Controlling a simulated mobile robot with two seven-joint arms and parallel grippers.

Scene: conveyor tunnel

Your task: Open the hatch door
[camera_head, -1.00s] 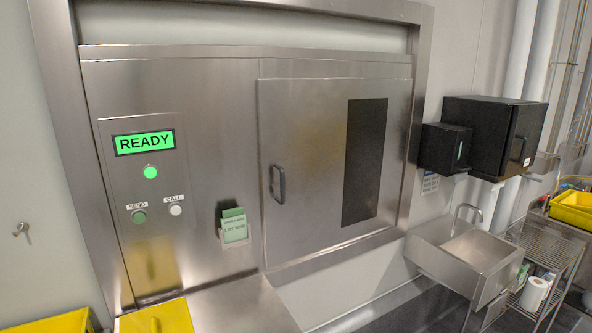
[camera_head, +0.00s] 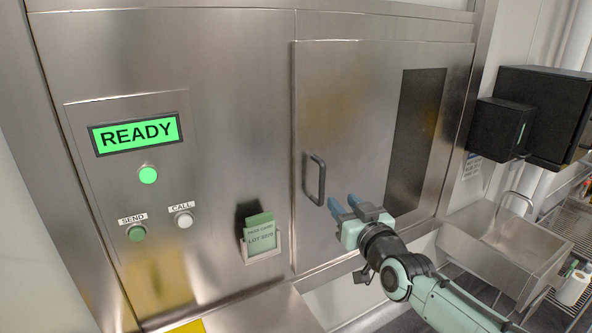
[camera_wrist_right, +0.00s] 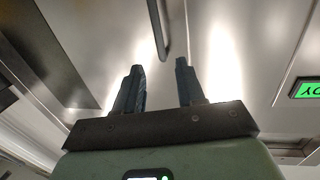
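The hatch door (camera_head: 350,110) is a steel panel with a dark window (camera_head: 416,140) on its right side. It sits closed in the steel wall. Its dark handle (camera_head: 317,180) is a vertical bar near the door's left edge. My right gripper (camera_head: 343,206) is just right of and below the handle, fingers pointing toward the door. In the right wrist view, the two fingers (camera_wrist_right: 157,80) stand apart with nothing between them, and the handle (camera_wrist_right: 158,28) lies beyond their tips. My left gripper does not show.
A panel left of the door has a green READY display (camera_head: 136,134), a green lamp and SEND and CALL buttons. A card holder (camera_head: 261,240) is below the handle, to its left. A sink (camera_head: 500,250) and black boxes (camera_head: 535,115) stand at the right.

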